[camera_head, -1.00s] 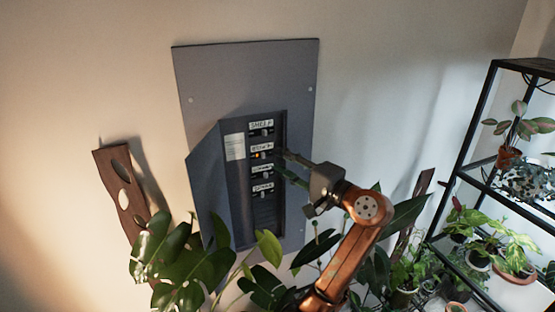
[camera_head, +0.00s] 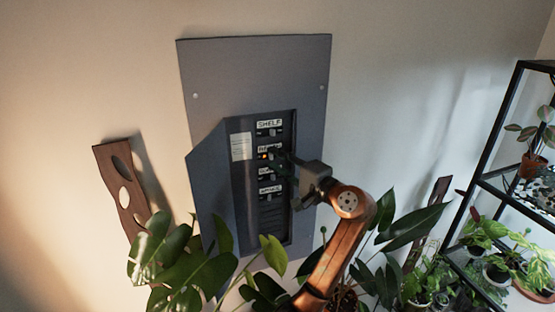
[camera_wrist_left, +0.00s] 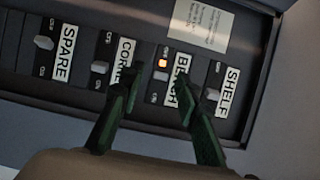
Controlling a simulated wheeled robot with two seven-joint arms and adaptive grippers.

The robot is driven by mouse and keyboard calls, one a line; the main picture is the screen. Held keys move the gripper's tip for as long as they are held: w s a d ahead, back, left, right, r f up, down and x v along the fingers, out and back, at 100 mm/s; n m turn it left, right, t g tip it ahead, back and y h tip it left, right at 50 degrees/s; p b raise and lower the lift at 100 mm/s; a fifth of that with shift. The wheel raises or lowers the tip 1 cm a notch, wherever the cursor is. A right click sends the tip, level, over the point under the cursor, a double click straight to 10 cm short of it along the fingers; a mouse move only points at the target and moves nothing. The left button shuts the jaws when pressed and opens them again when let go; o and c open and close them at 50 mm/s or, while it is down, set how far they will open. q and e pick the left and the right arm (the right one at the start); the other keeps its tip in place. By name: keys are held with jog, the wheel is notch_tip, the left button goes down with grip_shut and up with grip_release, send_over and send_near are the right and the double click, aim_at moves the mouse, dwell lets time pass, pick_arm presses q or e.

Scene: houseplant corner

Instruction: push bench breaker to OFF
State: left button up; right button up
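The grey breaker panel (camera_head: 200,70) is on the wall, its door swung open to the left. In the head view the bench breaker (camera_head: 263,156) is the second row from the top, with an orange lamp lit. In the wrist view the bench breaker (camera_wrist_left: 161,75) shows a pale toggle beside its lit lamp and a BENCH label, partly covered by a fingertip. My left gripper (camera_head: 283,160) is at that row. In the wrist view its two dark green fingers (camera_wrist_left: 160,82) are apart, one on each side of the toggle. I cannot tell whether they touch it. My right gripper is not in view.
The shelf breaker (camera_wrist_left: 213,94) and corner breaker (camera_wrist_left: 100,67) flank the bench breaker closely; the spare breaker (camera_wrist_left: 43,42) is farther left. Leafy plants (camera_head: 185,255) crowd below the panel. A black shelf rack (camera_head: 497,130) stands at the right.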

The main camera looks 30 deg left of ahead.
pick_arm(q)
jog(key=shift+a, duration=0.15)
grip_shut()
dwell(0.4)
